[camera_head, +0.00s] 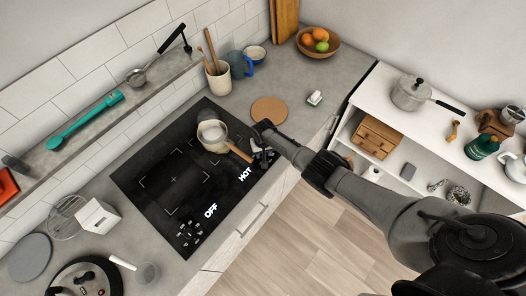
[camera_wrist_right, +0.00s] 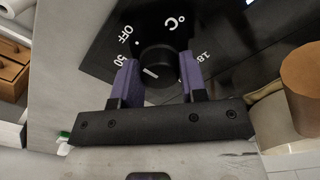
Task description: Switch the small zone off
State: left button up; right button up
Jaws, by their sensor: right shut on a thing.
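The black hob (camera_head: 150,176) has white words on its front strip, "HOT" (camera_head: 245,174) nearer my right gripper and "OFF" (camera_head: 211,210) further left. My right gripper (camera_head: 264,152) is at the hob's right front corner. In the right wrist view its purple fingers (camera_wrist_right: 158,80) are shut on a round black knob (camera_wrist_right: 157,62), one on each side. The knob has a short slanted white mark. Around it the panel reads "OFF", "50", "°C" and a partly hidden number starting with 18. A small saucepan (camera_head: 212,131) sits on the hob, its wooden handle pointing toward my gripper. My left gripper is not in view.
A round cork mat (camera_head: 269,110) and a utensil crock (camera_head: 217,82) stand on the counter beyond the hob. A fruit bowl (camera_head: 318,43) is at the back corner. A white shelf (camera_head: 385,80) with a lidded pot (camera_head: 411,93) is to the right.

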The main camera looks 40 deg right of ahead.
jog(key=shift+r+m, duration=0.1)
jog(key=shift+m, duration=0.3)
jog(key=o, duration=0.7)
jog(key=shift+o, duration=1.1)
jog(key=shift+r+p, duration=0.4)
jog(key=shift+r, duration=0.1)
notch_tip(320, 180, up, 13)
jog(key=p, duration=0.3)
jog(key=shift+f, duration=0.15)
